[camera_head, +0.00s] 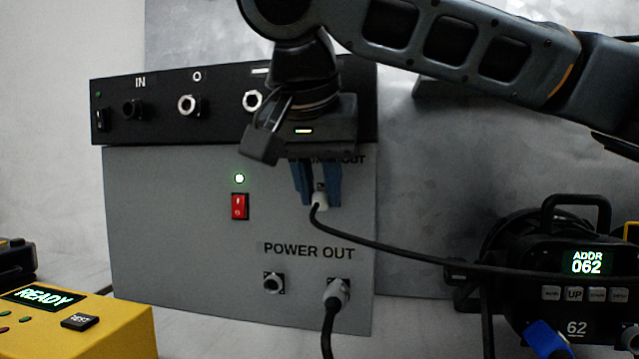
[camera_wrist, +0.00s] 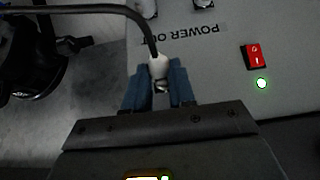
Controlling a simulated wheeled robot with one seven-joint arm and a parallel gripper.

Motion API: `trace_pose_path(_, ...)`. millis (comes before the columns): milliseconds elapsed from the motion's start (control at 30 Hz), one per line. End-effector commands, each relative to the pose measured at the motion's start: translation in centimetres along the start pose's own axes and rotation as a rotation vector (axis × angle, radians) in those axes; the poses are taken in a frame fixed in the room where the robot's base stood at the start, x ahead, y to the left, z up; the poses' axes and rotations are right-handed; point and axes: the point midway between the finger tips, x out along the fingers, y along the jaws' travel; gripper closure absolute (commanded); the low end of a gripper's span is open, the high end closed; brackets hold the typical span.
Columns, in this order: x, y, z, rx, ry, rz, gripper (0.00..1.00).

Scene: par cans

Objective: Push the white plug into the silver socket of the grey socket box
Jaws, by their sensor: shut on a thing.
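My gripper (camera_head: 319,200) is shut on the white plug (camera_head: 320,201), with a blue finger on either side of it. The plug also shows between the fingers in the wrist view (camera_wrist: 159,68). It is at the upper right of the grey socket box (camera_head: 165,240), with a black cable leaving its lower end. The plug's tip is largely hidden between the fingers, so I cannot tell whether it touches a socket. An empty socket (camera_head: 273,283) is at the lower front of the box, under "POWER OUT". Another plug (camera_head: 339,291) fills the socket to its right.
A black panel (camera_head: 220,110) with several sockets sits above the box. A lit red switch (camera_head: 240,206) is left of my gripper. A yellow tester (camera_head: 105,325) stands at lower left. A black par can (camera_head: 535,265) stands at right, with the cable crossing towards it.

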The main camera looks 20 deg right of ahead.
Motion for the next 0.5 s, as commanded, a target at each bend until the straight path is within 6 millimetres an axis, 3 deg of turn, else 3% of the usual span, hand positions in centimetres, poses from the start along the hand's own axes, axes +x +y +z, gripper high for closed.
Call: trace_pose_path(500, 0.22, -0.02, -0.40, 0.002, -0.002, 0.000, 1.00)
